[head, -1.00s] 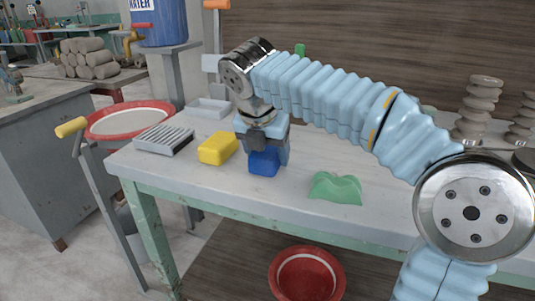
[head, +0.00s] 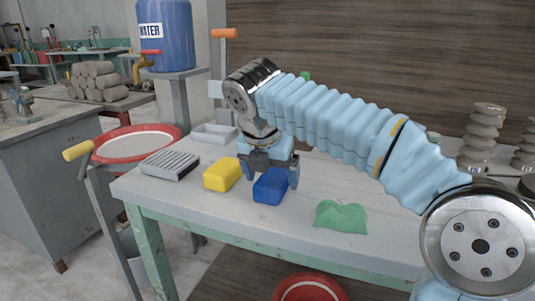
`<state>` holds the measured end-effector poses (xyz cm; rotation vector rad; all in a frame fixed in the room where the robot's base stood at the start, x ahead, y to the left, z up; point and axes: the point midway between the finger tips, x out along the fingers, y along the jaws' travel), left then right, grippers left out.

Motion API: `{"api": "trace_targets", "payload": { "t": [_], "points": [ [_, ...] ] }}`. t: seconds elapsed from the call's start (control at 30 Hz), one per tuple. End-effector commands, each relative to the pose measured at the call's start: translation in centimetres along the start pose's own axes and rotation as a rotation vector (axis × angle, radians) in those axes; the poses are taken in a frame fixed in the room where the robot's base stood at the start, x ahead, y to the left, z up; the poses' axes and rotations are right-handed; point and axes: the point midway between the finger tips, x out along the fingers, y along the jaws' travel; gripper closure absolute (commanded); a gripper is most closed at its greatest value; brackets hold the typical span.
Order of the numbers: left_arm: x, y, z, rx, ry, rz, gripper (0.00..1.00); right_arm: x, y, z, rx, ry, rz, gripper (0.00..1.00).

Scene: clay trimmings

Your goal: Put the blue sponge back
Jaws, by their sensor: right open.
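The blue sponge (head: 270,187) lies on the grey table top, just right of a yellow sponge (head: 222,174). My right gripper (head: 272,181) is over the blue sponge with its fingers apart, one on each side of it. I cannot tell whether the fingers touch it. A grey ribbed rack (head: 170,165) sits at the table's left end. A shallow light-grey tray (head: 214,134) lies behind it, empty as far as I see. My left gripper is not in view.
A green wavy piece (head: 341,216) lies right of the blue sponge. A red-rimmed basin (head: 178,131) stands beyond the table's left end. Stacked clay-coloured pieces (head: 483,135) stand at the back right. The table front between sponge and green piece is clear.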

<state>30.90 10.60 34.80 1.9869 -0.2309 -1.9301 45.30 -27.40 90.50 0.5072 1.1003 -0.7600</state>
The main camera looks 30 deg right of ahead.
Motion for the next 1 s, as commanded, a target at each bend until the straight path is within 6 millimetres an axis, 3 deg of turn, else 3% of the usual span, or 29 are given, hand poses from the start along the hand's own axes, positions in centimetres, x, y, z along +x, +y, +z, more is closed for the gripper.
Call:
{"api": "trace_targets", "payload": {
  "t": [0.2,0.4,0.6,1.0],
  "points": [
    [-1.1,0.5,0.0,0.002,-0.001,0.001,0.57,-5.4,0.1,0.1,-0.001,-0.001,0.005,0.09],
    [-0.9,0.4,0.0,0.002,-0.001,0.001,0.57,-8.8,0.1,0.0,-0.001,-0.001,0.003,0.09],
    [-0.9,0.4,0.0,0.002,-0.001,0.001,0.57,-10.3,0.0,0.0,0.0,-0.001,0.001,0.09],
    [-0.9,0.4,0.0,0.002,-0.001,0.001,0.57,-10.3,0.0,0.0,0.0,0.0,0.0,0.09]
  ]
}}
